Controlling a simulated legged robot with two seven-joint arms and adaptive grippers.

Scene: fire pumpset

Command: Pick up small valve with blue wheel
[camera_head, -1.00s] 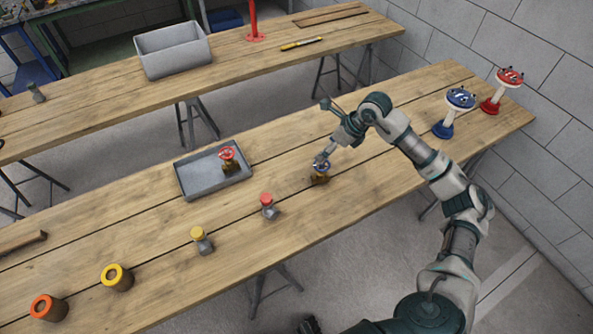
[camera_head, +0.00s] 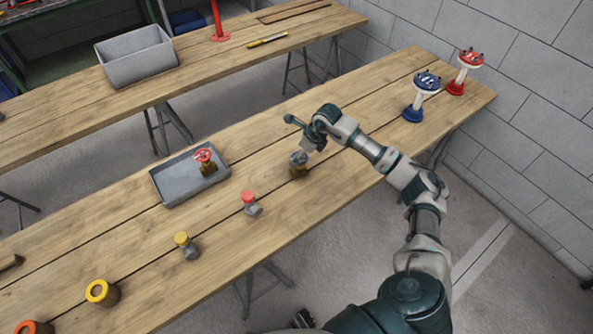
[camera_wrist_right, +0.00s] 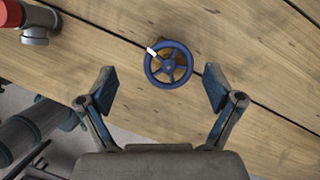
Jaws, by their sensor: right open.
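The small valve with the blue wheel (camera_wrist_right: 169,65) stands on the near wooden table. In the right wrist view its spoked wheel lies just beyond the open fingertips, roughly centred between them, not touched by either finger. In the head view the valve's brown body (camera_head: 299,171) shows under my right gripper (camera_head: 303,156), which hides most of the wheel. In the right wrist view my right gripper (camera_wrist_right: 160,85) is open and empty, a finger on each side. My left gripper is not in view.
A grey tray (camera_head: 162,185) with a red-wheeled valve (camera_head: 205,160) is to the left. A red-capped fitting (camera_head: 251,205) and a yellow-capped one (camera_head: 186,246) stand nearby. Blue (camera_head: 422,95) and red (camera_head: 464,72) tall-wheeled valves stand at the right end.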

